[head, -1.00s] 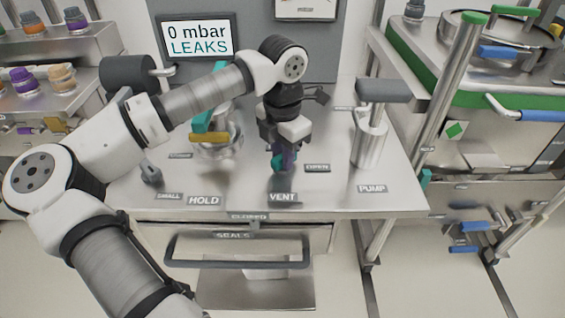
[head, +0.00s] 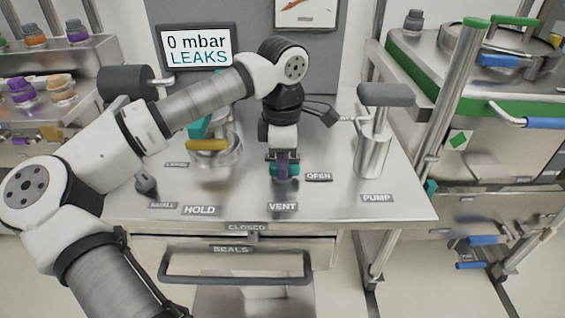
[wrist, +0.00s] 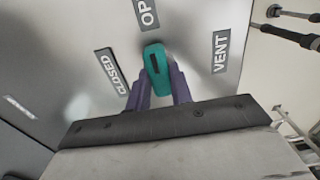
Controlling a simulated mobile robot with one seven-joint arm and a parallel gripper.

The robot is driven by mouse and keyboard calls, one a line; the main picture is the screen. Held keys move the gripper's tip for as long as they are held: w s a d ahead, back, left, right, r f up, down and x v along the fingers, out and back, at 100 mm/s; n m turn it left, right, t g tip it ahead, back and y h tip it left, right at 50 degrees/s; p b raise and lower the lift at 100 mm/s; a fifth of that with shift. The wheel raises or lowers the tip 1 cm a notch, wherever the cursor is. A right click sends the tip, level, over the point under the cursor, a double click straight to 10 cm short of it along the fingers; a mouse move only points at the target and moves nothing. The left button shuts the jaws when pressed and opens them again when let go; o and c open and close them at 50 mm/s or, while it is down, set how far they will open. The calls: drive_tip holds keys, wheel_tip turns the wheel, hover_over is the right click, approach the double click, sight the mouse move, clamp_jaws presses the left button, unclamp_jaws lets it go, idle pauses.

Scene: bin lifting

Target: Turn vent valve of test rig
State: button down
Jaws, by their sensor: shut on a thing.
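The teal vent valve handle (head: 291,170) stands on the steel bench behind the VENT label (head: 283,207). In the wrist view the handle (wrist: 154,62) has a dark slot in its top, and its far end points toward the OPEN label (wrist: 148,13). The CLOSED label (wrist: 112,72) lies to its left. My gripper (head: 283,163) points down over the valve. In the wrist view my gripper's purple fingers (wrist: 160,84) are shut on the handle, one on each side. The valve's base is mostly hidden.
A screen (head: 198,46) reads 0 mbar LEAKS. A pump with a grey handle (head: 386,94) stands to the right of my gripper. A glass vessel with a yellow handle (head: 207,145) stands to the left. A drawer handle (head: 236,280) runs below the bench front.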

idle(0.5)
drive_tip(key=c, duration=1.2)
unclamp_jaws()
drive_tip(key=shift+c, duration=0.2)
drive_tip(key=shift+r, duration=0.1)
wheel_tip(320, 180, up, 14)
